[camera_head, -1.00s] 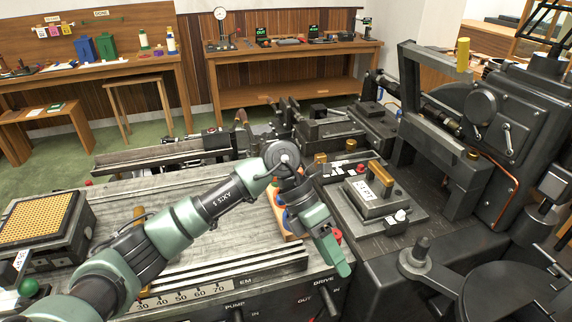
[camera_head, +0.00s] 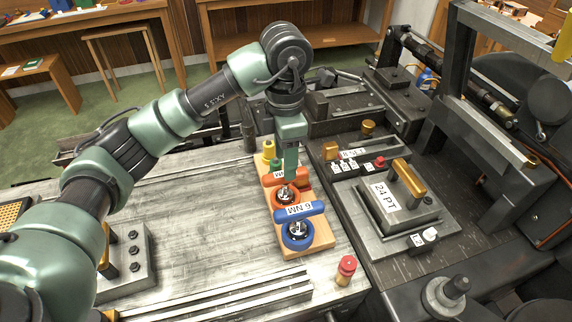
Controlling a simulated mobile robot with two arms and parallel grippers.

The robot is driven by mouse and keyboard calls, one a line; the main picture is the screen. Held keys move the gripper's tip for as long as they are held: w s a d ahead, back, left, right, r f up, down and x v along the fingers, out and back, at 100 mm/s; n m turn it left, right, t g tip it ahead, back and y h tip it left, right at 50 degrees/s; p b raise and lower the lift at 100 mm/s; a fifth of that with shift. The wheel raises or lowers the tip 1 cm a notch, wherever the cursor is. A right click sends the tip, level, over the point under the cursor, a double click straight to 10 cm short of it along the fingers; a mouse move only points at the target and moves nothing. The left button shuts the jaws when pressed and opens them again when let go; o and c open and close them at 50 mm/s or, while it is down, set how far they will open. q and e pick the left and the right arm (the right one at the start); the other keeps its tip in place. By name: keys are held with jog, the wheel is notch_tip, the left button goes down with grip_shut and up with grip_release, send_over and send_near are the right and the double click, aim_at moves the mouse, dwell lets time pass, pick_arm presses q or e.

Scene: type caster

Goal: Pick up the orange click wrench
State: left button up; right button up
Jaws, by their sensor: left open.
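The orange click wrench (camera_head: 274,179) sits on a wooden block on the metal bench, with an orange handle and an orange ring around a dark centre. A blue wrench (camera_head: 297,212) with a "6 NM" label sits in front of it on the same block. My left gripper (camera_head: 290,178) points down from above, with its fingertips at the orange wrench and hiding part of its handle and label. It is open; I cannot tell whether it touches the wrench. My right gripper is out of view.
The wooden block (camera_head: 318,244) also carries small yellow and green pieces (camera_head: 269,150) at its back. A red-topped peg (camera_head: 346,268) stands in front right. A metal block labelled "24 PT" (camera_head: 399,228) stands to the right. The bench left of the block is mostly clear.

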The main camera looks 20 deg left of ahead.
aim_at(285, 182)
pick_arm(q)
jog(key=shift+s+d+f+p, duration=0.1)
jog(key=shift+s+f+p, duration=0.1)
jog(key=shift+f, duration=0.4)
jog(key=shift+s+f+p, duration=0.1)
jog(key=shift+s+f, duration=0.1)
jog(key=shift+f, duration=0.4)
jog(key=shift+f+p, duration=0.35)
jog(key=shift+f, duration=0.05)
jog(key=f, duration=0.2)
jog(key=f+p, duration=0.1)
jog(key=shift+w+f, duration=0.2)
jog(key=shift+f, duration=0.45)
grip_shut()
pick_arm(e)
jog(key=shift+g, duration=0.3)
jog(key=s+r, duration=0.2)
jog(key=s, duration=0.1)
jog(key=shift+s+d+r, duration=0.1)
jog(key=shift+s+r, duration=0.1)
